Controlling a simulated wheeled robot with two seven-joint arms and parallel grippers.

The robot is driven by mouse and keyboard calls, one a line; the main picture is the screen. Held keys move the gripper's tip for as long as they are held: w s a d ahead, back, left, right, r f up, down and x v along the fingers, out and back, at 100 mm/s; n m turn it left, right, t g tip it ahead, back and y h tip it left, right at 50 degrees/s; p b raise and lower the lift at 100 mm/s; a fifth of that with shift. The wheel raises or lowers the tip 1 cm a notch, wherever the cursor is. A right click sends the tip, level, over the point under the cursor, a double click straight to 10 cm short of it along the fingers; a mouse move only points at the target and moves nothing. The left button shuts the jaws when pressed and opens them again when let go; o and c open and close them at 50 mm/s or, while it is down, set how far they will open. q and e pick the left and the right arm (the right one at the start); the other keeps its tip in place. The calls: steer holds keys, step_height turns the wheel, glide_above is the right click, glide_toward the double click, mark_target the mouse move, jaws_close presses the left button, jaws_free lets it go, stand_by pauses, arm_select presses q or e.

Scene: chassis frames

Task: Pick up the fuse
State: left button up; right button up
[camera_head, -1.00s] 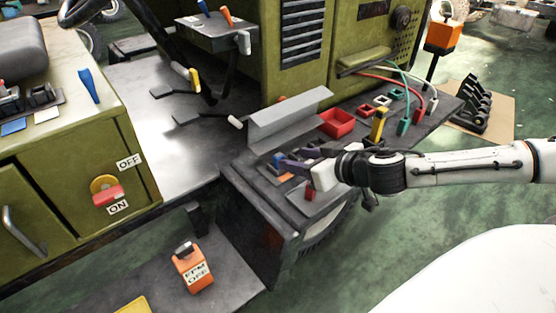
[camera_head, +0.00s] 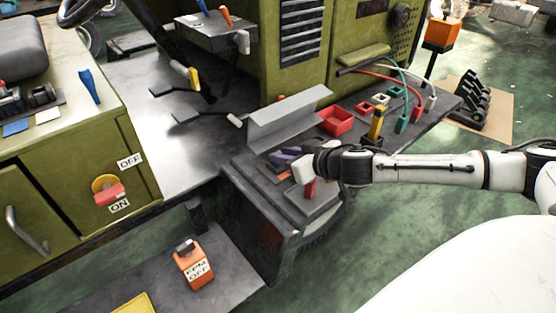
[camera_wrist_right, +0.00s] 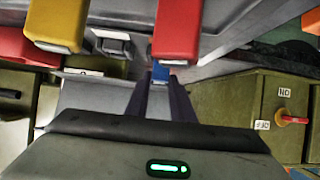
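My right gripper (camera_head: 278,157) reaches left over the dark fuse panel (camera_head: 262,181) on the step. Its two purple-grey fingers also show in the right wrist view (camera_wrist_right: 160,82). They are close together with a narrow gap, and a small blue piece (camera_wrist_right: 160,72), likely a fuse, shows between or just past the tips. I cannot tell whether they touch it. A red block (camera_wrist_right: 177,30) and a yellow block (camera_wrist_right: 57,25) stand out in the wrist view. In the head view a red piece (camera_head: 309,188) and an orange piece (camera_head: 284,176) show by the gripper. My left gripper is out of view.
A grey angled metal plate (camera_head: 290,120) stands just behind the panel. A red open box (camera_head: 336,121), a yellow upright piece (camera_head: 377,124) and coloured cables (camera_head: 385,80) lie farther right.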

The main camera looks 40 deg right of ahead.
jaws_close()
steer(key=shift+r, duration=0.15)
